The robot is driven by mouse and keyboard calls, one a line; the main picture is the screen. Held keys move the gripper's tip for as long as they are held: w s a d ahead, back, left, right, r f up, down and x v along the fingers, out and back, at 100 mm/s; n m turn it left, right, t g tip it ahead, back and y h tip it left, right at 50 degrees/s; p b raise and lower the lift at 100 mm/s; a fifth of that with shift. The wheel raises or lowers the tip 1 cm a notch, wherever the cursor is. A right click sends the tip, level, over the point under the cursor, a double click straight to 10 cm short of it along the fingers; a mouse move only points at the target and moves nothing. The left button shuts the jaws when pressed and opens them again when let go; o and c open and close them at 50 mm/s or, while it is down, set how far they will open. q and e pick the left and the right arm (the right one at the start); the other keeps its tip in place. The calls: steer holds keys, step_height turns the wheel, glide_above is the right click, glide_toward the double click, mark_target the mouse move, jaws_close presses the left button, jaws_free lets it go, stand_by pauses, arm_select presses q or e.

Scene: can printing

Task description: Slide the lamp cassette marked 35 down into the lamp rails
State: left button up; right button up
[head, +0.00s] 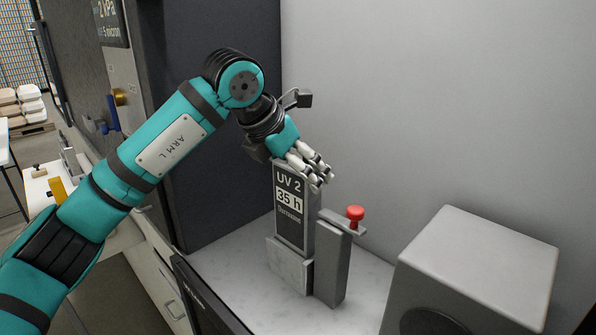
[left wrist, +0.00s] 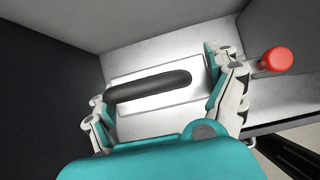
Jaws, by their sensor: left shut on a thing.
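The lamp cassette (head: 289,212) is a dark upright slab labelled "UV 2" and "35 h" in the head view. My left gripper (head: 311,170) is at its top end, shut on it. In the left wrist view the fingers of my left gripper (left wrist: 165,92) are at both ends of the cassette's black handle (left wrist: 150,86). The cassette's lower end goes behind a light grey plate (head: 288,267), beside a grey post (head: 332,264); these look like the lamp rails. How deep the cassette sits is hidden. My right gripper is not in view.
A red knob (head: 355,213) sits on an arm at the post's top; it is also close to the right-hand fingers in the left wrist view (left wrist: 276,60). A grey box (head: 478,262) stands at right. A dark wall (head: 222,130) rises at left. The pale floor between is clear.

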mark_target(297, 204)
arm_select(q)
steer(key=shift+r+p, duration=0.35)
steer(key=shift+r, duration=0.45)
steer(key=shift+b, duration=0.4)
stand_by(1.0)
steer(key=shift+f+b, duration=3.85)
steer(key=shift+f, duration=1)
steer(key=o, duration=1.4)
steer(key=shift+o, duration=0.2)
steer(key=shift+s+a+r, duration=0.1)
steer(key=shift+r, duration=0.35)
steer(key=v, duration=1.1)
steer(key=shift+a, duration=0.2)
steer(key=shift+s, duration=0.1)
